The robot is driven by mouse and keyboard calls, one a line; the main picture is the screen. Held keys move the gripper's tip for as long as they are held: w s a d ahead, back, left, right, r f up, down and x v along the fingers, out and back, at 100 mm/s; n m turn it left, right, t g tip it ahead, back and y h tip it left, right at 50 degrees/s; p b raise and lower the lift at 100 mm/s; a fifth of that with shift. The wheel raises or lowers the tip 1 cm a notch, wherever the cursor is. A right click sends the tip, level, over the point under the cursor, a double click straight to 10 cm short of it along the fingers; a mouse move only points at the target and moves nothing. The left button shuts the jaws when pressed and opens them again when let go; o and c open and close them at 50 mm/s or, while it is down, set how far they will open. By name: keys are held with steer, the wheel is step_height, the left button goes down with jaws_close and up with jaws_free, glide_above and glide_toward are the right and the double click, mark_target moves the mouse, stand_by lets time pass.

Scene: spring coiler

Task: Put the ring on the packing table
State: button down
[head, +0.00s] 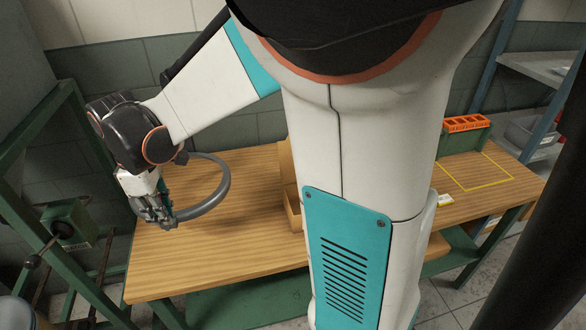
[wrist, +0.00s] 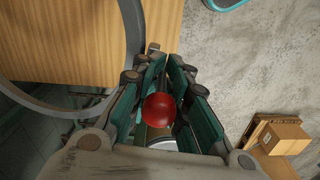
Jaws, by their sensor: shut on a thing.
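A grey ring (head: 227,185) is held at its edge by my gripper (head: 163,215), above the left end of a wooden table top (head: 210,265). The ring is tilted in the head view and seems clear of the wood. In the wrist view the ring (wrist: 136,32) curves across the upper left, with the table (wrist: 60,40) behind it. My gripper (wrist: 165,62) shows teal finger pads close together; the exact grip on the ring is partly hidden. A wooden top with a yellow outline (head: 475,172) continues right of my arm; I cannot tell whether it is the same table.
A red ball (wrist: 162,108) shows between the fingers; I cannot tell what it belongs to. A green frame (head: 40,225) stands left of the table. An orange bin (head: 465,123) stands at the right. Cardboard boxes (wrist: 283,138) show lower right.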

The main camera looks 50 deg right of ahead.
steer(key=shift+s+a+r+n, duration=0.1)
steer(key=shift+s+r+n, duration=0.15)
steer(key=shift+r+n, duration=0.2)
steer(key=shift+s+r+n, duration=0.2)
steer(key=shift+r+n, duration=0.15)
steer(key=shift+r, duration=0.1)
steer(key=shift+f+b, duration=0.15)
steer(key=shift+b, duration=0.95)
steer(key=shift+t, duration=0.3)
step_height(320, 180, down, 20)
steer(key=b, duration=0.7)
steer(key=shift+b, duration=0.35)
steer(key=c, duration=1.5)
jaws_free()
